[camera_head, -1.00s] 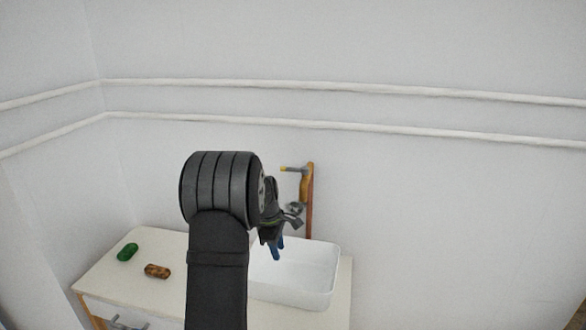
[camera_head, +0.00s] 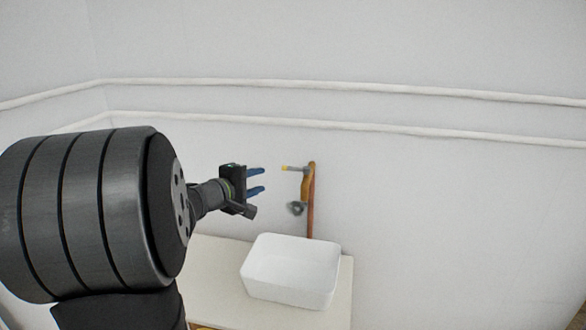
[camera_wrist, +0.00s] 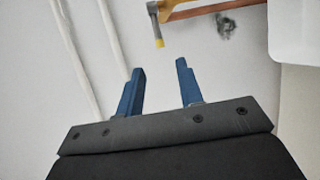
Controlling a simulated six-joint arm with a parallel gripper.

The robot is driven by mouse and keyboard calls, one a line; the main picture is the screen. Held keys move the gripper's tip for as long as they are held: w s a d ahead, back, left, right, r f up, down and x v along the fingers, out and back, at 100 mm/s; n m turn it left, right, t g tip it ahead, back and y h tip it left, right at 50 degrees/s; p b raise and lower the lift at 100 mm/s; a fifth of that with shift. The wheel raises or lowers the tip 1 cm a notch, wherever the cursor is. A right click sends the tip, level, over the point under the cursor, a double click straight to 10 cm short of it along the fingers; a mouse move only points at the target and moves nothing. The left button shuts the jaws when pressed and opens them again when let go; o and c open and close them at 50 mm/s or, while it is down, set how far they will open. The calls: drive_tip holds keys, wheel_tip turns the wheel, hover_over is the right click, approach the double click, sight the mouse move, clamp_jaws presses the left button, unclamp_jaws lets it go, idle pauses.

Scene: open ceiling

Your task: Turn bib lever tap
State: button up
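The bib tap (camera_head: 306,186) is a brass-coloured body on a copper pipe at the wall, above the sink. Its lever (camera_head: 292,168) is grey with a yellow tip and points left. In the wrist view the lever (camera_wrist: 156,28) shows at the top, its yellow tip toward my gripper, beyond the fingertips and between their lines. My gripper (camera_head: 260,181) is open and empty, its blue fingers apart, left of the tap and not touching it. It also shows in the wrist view (camera_wrist: 160,70).
A white sink (camera_head: 290,270) stands on a pale counter (camera_head: 215,262) below the tap. Two white pipes (camera_head: 330,86) run along the wall above. A round grey fitting (camera_head: 296,208) shows beside the copper pipe (camera_head: 310,210). The wall right of the tap is clear.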

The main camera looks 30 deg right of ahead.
sight(288, 169)
drive_tip(key=x, duration=1.7)
drive_tip(key=shift+w+r, duration=0.2)
drive_tip(key=shift+w, duration=0.15)
clamp_jaws()
